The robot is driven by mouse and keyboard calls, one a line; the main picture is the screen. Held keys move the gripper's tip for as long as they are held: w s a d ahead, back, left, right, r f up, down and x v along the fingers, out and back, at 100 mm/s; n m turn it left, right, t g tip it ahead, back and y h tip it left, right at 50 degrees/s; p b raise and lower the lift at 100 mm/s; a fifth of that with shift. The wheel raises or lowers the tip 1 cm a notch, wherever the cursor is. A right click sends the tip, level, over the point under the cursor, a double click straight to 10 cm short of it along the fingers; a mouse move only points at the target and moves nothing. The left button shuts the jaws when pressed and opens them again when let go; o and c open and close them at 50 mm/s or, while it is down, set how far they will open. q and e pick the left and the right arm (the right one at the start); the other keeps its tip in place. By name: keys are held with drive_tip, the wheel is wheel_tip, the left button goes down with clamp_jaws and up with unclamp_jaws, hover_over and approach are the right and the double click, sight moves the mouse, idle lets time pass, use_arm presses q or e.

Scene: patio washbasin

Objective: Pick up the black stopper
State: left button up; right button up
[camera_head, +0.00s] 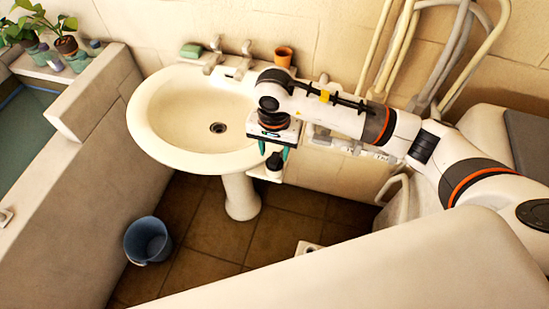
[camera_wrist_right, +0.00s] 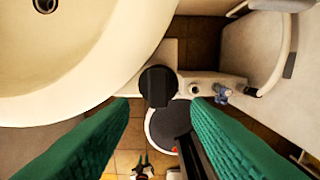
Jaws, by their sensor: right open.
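The black stopper (camera_head: 274,161) sits on a small white ledge beside the basin's right edge, just below my right gripper in the head view. In the right wrist view the stopper (camera_wrist_right: 158,87) is a dark round piece, seen from above, a little beyond the fingertips. My right gripper (camera_head: 274,151) is open, with its teal fingers pointing down. In the right wrist view the gripper (camera_wrist_right: 160,106) has its fingers on either side of the stopper's line, with nothing held. My left gripper is not in view.
The washbasin (camera_head: 165,130) lies directly left of the right gripper, its rim close. A green soap bar (camera_head: 191,51) and an orange cup (camera_head: 283,56) stand at the back. Pipes (camera_head: 402,50) run up the wall. A blue bucket (camera_head: 147,241) stands on the floor.

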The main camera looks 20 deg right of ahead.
sight(274, 160)
wheel_tip(274, 160, down, 4)
drive_tip(key=shift+r+p, duration=0.2)
drive_tip(key=shift+p, duration=0.65)
drive_tip(key=shift+f, duration=0.45)
drive_tip(key=shift+c, duration=0.2)
clamp_jaws()
